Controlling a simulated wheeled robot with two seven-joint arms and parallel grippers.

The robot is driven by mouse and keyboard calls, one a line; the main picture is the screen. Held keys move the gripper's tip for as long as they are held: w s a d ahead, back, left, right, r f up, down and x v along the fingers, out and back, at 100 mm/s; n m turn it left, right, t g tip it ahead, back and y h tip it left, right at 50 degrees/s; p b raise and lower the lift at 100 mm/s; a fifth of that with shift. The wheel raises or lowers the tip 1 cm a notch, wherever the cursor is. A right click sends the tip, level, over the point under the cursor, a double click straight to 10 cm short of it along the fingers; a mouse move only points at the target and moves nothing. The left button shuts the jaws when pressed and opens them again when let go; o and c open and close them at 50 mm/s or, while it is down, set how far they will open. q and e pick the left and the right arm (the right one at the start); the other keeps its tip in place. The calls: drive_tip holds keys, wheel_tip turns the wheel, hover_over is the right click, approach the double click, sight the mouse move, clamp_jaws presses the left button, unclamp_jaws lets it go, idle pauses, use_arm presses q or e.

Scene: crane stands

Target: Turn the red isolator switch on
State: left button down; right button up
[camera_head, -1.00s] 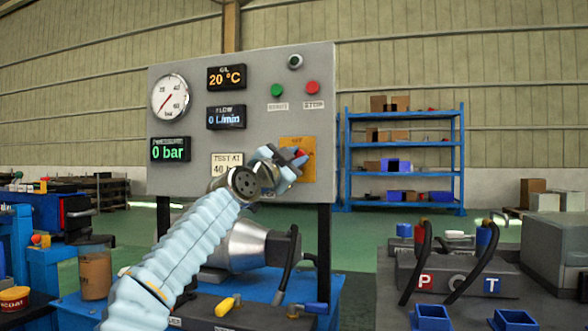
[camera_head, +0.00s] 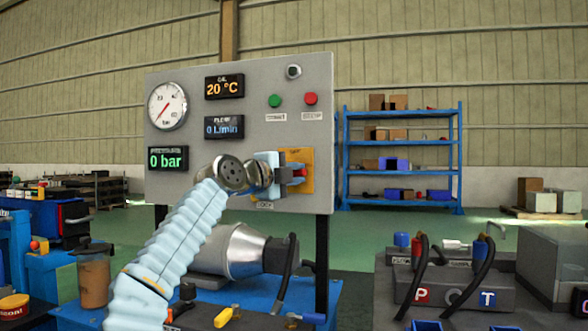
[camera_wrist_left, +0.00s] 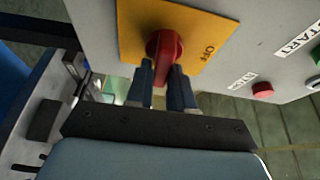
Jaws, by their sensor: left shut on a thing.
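The red isolator switch (camera_head: 297,173) sits on a yellow plate (camera_head: 307,158) at the lower right of the grey panel. It is partly hidden behind my left gripper (camera_head: 298,174) in the head view. In the left wrist view, the red knob (camera_wrist_left: 165,48) stands between the two fingers of my left gripper (camera_wrist_left: 168,75), which is shut on it. The word OFF shows on the yellow plate (camera_wrist_left: 190,25) beside the knob. My right gripper is not in view.
The grey panel (camera_head: 230,130) carries a gauge, displays, a green button (camera_head: 275,101) and a red button (camera_head: 311,98). A motor (camera_head: 230,250) stands below it. A bench with hoses (camera_head: 450,285) is at the right, and blue shelves (camera_head: 400,149) stand behind.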

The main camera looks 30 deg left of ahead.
use_arm(q)
drive_tip(key=shift+d+f+m, duration=0.1)
drive_tip(key=shift+m, duration=0.2)
idle(0.4)
drive_tip(key=c, duration=1.1)
unclamp_jaws()
drive_tip(key=shift+s, duration=0.25)
drive_tip(key=s+b, duration=0.2)
drive_tip(key=s, duration=0.2)
drive_tip(key=s+a+b, duration=0.1)
drive_tip(key=s+b, duration=0.1)
drive_tip(key=s, duration=0.2)
drive_tip(key=s+a+b, duration=0.1)
drive_tip(key=s+b, duration=0.1)
drive_tip(key=s, duration=0.3)
drive_tip(key=shift+a+b, duration=0.1)
drive_tip(key=shift+b, duration=0.2)
